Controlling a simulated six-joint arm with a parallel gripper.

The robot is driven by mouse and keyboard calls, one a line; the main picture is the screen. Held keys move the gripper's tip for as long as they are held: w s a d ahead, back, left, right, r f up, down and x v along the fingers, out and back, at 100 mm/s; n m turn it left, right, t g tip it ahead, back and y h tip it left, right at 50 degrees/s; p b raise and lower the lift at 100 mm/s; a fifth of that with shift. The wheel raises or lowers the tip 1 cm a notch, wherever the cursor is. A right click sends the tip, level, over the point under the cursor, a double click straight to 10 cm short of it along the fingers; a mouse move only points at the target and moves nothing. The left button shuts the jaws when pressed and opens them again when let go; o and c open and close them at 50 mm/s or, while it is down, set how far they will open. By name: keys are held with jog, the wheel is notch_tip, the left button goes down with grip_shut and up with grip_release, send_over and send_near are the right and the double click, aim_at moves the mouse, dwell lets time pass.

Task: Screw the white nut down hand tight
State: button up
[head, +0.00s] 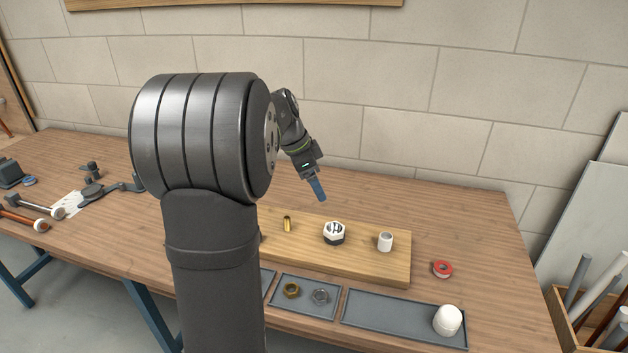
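The white nut (334,227) is at the middle of a wooden board on the bench. It sits over a dark piece that shows below it and in its opening; how far down it sits on any thread is too small to tell. My gripper (321,197) hangs in the air above and behind the board, a little left of the nut, apart from it. Its blue fingers point down and slightly right. They look close together, but I cannot tell whether there is a gap. I see nothing held below them.
The wooden board (375,265) also carries a brass fitting (287,224) and a white sleeve (385,242). In front, trays hold a brass nut (291,290), a grey nut (320,296) and a white cap (447,320). A red tape roll (442,269) lies right. Tools lie left.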

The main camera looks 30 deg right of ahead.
send_near(337, 228)
jog(key=shift+n, duration=0.3)
jog(key=x, duration=0.9)
jog(key=shift+w+d+r, duration=0.1)
jog(key=shift+w+d, duration=0.15)
jog(key=c, duration=1.1)
jog(key=shift+o, duration=0.2)
jog(key=m+g, duration=0.1)
jog(key=m, duration=0.4)
jog(key=shift+s+g+y, duration=0.1)
jog(key=shift+g+y, duration=0.3)
jog(key=m+g+y, duration=0.1)
jog(key=m, duration=0.3)
jog(key=shift+s+a, duration=0.1)
jog(key=shift+a, duration=0.05)
